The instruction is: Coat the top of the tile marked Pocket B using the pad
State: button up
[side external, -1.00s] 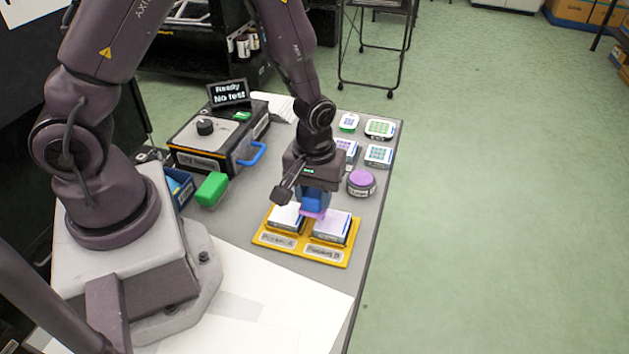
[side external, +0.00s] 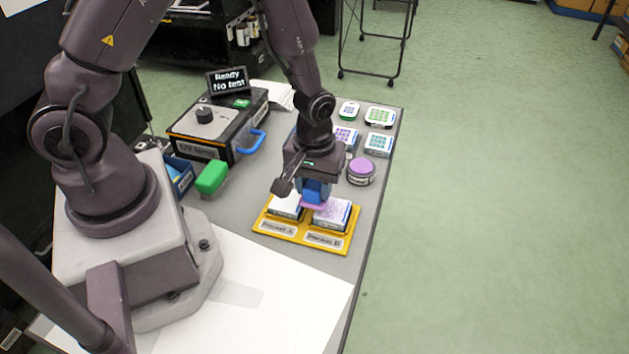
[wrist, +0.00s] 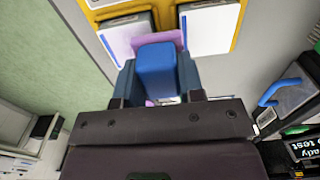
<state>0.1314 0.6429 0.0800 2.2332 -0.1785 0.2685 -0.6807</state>
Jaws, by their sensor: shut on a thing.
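My gripper (side external: 314,186) is shut on a blue pad (wrist: 156,70) with a thin pinkish-purple base. In the wrist view the tile (wrist: 120,36) is partly hidden by the pad. The white Pocket A tile (side external: 284,206) sits in the left pocket.
A round purple ink pot (side external: 361,171) and several patterned tiles (side external: 379,143) stand behind on the right. A tester box (side external: 213,130) with a blue handle, a green block (side external: 211,178) and a blue bin (side external: 180,172) are to the left. White paper (side external: 250,280) lies in front.

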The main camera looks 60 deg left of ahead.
aim_at(315, 182)
jog(key=shift+f, duration=0.75)
jog(key=shift+w+d+r, duration=0.1)
jog(key=shift+w+d, duration=2.25)
jog(key=shift+w, duration=0.05)
jog(key=shift+s+a, duration=2.4)
jog(key=shift+s, duration=0.05)
jog(key=shift+r, duration=2.95)
